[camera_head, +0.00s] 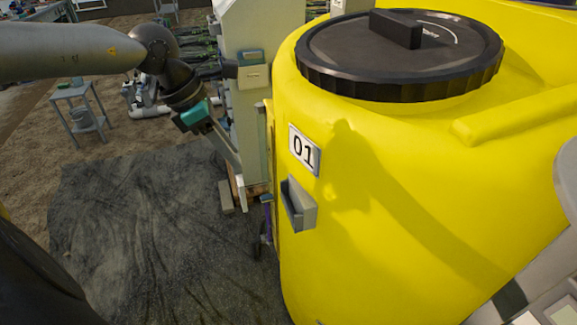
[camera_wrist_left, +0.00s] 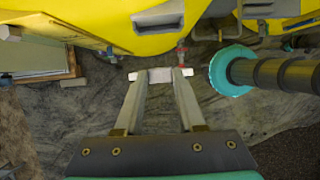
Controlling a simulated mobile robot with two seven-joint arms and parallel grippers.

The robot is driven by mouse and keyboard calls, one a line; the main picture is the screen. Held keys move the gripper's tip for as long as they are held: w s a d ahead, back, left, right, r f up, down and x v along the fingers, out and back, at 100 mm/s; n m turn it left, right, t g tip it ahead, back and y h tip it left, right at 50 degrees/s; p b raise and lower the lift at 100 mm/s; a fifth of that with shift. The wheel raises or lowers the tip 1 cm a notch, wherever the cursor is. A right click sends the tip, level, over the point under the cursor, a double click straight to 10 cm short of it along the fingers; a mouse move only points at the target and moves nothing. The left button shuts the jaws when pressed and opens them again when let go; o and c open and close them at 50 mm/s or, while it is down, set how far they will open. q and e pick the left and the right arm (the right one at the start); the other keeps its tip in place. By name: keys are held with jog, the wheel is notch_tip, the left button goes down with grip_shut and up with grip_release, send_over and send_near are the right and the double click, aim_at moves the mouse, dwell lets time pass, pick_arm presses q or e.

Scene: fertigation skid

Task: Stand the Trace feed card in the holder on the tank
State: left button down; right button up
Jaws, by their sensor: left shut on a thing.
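The tank (camera_head: 400,200) is a large yellow drum with a black lid and a plate reading 01. A small grey open-topped holder (camera_head: 300,207) is fixed to its side below that plate. A grey holder-like part (camera_wrist_left: 158,16) also shows against the yellow tank in the left wrist view. My left gripper (camera_head: 238,174) is left of the holder and apart from it. In the left wrist view its fingers (camera_wrist_left: 160,76) are shut on a pale, thin piece, seemingly the Trace feed card (camera_wrist_left: 160,72). No print on it is readable. My right gripper is not seen.
A pale cabinet (camera_head: 247,130) stands behind my left gripper, with a beige pocket (camera_head: 254,77) on its side. A dark mat (camera_head: 150,230) covers the floor left of the tank. A small grey stool (camera_head: 80,112) stands at the far left.

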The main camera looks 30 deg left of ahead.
pick_arm(q)
jog(key=shift+w+d+p, duration=0.3)
jog(key=shift+w+p, duration=0.05)
jog(key=shift+p, duration=0.1)
jog(key=w+d+p, duration=0.3)
jog(key=w+d, duration=0.3)
jog(key=w, duration=0.1)
notch_tip(320, 180, down, 7)
jog(key=w, duration=0.1)
jog(key=shift+d, duration=0.4)
jog(key=shift+f, duration=0.1)
jog(key=shift+f+b, duration=0.35)
jog(key=shift+f, duration=0.2)
jog(key=c, duration=0.5)
grip_release()
jog(key=shift+r, duration=0.1)
